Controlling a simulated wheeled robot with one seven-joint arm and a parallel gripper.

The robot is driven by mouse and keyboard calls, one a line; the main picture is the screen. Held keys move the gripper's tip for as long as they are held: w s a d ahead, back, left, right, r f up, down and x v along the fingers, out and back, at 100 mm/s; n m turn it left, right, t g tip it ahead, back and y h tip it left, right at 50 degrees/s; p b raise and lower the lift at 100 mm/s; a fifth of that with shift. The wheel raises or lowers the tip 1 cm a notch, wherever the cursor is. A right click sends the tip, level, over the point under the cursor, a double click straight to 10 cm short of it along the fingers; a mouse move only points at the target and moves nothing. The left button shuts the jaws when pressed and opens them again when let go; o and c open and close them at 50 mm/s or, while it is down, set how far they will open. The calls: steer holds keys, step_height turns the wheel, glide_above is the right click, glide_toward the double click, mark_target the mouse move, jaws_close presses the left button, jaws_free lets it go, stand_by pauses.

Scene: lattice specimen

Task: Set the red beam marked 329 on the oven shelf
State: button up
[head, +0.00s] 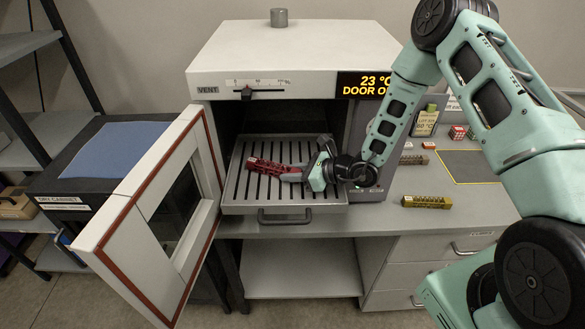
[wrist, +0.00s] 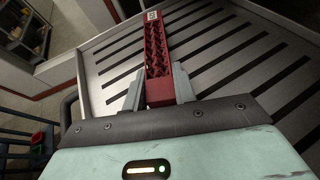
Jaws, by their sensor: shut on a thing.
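The red lattice beam (head: 262,165) is over the slotted oven shelf (head: 235,192), which is pulled out of the open oven (head: 285,70). In the wrist view the beam (wrist: 158,50) points away from me, with a small white label at its far end; its number is too small to read. My gripper (head: 298,172) is shut on the near end of the beam, and its two fingers flank the beam in the wrist view (wrist: 155,92). I cannot tell whether the beam touches the shelf or hangs just above it.
The oven door (head: 150,225) stands open at the left. A display (head: 364,86) reads 23 °C and door open. A yellow-brown beam (head: 426,202), a brown beam (head: 414,160) and small blocks (head: 457,132) lie on the bench at the right. A dry cabinet (head: 60,190) stands left.

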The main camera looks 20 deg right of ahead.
steer(key=shift+f, duration=0.1)
steer(key=shift+f+b, duration=0.15)
steer(key=shift+b, duration=0.15)
steer(key=o, duration=1)
steer(key=shift+r, duration=0.2)
